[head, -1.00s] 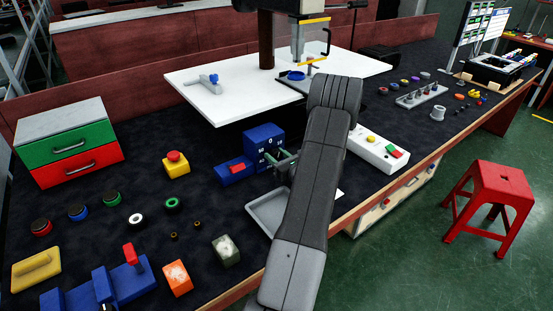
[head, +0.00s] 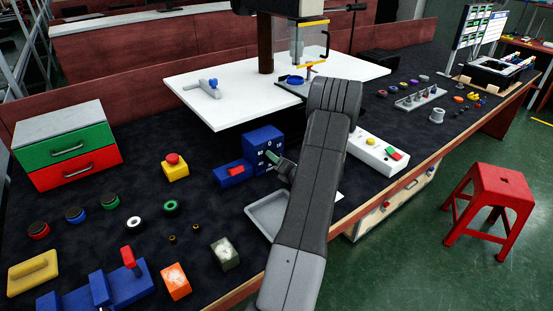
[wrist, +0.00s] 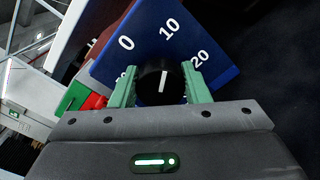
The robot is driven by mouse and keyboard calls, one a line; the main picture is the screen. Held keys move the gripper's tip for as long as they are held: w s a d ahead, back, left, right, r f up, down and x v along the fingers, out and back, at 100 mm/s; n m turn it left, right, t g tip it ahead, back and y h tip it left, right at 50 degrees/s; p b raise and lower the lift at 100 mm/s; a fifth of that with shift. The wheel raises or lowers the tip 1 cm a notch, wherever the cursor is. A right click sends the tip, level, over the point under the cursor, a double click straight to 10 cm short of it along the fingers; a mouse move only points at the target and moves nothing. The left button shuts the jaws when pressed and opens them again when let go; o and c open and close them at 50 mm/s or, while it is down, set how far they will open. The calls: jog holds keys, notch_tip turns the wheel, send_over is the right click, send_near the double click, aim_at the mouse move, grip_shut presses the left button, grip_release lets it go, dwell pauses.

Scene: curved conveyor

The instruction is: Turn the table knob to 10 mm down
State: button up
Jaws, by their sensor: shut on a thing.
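The table knob (wrist: 152,83) is black with a white line, on the face of a blue block (wrist: 178,38), which also shows in the head view (head: 263,140). The white marks 0, 10 and 20 show above and beside the knob; a further mark at left is partly hidden by a finger. The white line stands nearly upright in the wrist view, roughly towards the 10. My gripper (wrist: 160,84) has its green fingers on both sides of the knob, shut on it. In the head view my gripper (head: 281,167) is at the block's front, the knob hidden.
A white table plate (head: 215,110) stands behind the block. A blue piece with a red switch (head: 236,170) is left of it, a grey tray (head: 262,222) in front. A white box with coloured buttons (head: 375,150) is right of my arm.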

dwell(0.3)
jog(key=o, duration=1)
jog(key=shift+d, duration=0.1)
jog(key=b+v, duration=0.1)
jog(key=v, duration=1.2)
jog(key=shift+s+d, duration=0.2)
jog(key=shift+s, duration=0.1)
jog(key=p+x, duration=0.1)
jog(key=x, duration=1.3)
jog(key=shift+s, duration=0.1)
